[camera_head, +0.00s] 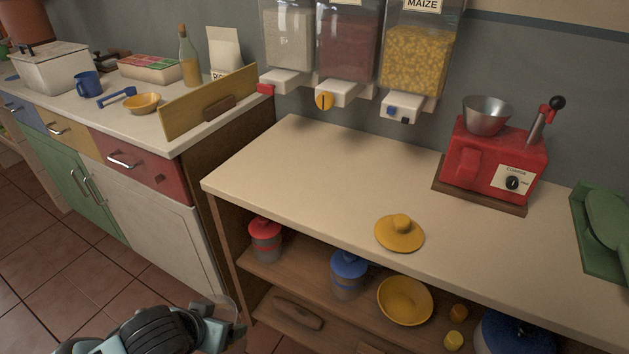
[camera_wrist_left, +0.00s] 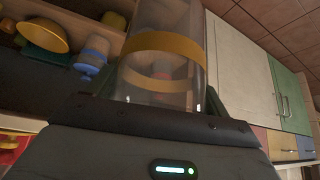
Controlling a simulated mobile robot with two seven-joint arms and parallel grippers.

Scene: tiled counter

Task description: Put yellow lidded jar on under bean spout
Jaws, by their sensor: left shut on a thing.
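The jar is clear with a yellow band and stands in my left gripper in the left wrist view (camera_wrist_left: 165,43). In the head view my left gripper (camera_head: 215,328) is at the bottom edge, low in front of the shelf unit, shut on the jar. Only a faint clear rim of the jar shows there. A yellow knobbed lid (camera_head: 400,234) lies apart on the counter. The middle dispenser (camera_head: 347,40) holds reddish-brown contents, apparently beans; its white spout (camera_head: 338,93) has a yellow knob. My right gripper is out of view.
The counter (camera_head: 300,180) is clear below the spouts. A maize dispenser (camera_head: 418,55) hangs to the right. A red grinder (camera_head: 495,160) stands farther right. The shelf below holds a red-lidded jar (camera_head: 265,240), a blue-lidded jar (camera_head: 348,275) and a yellow bowl (camera_head: 405,300).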

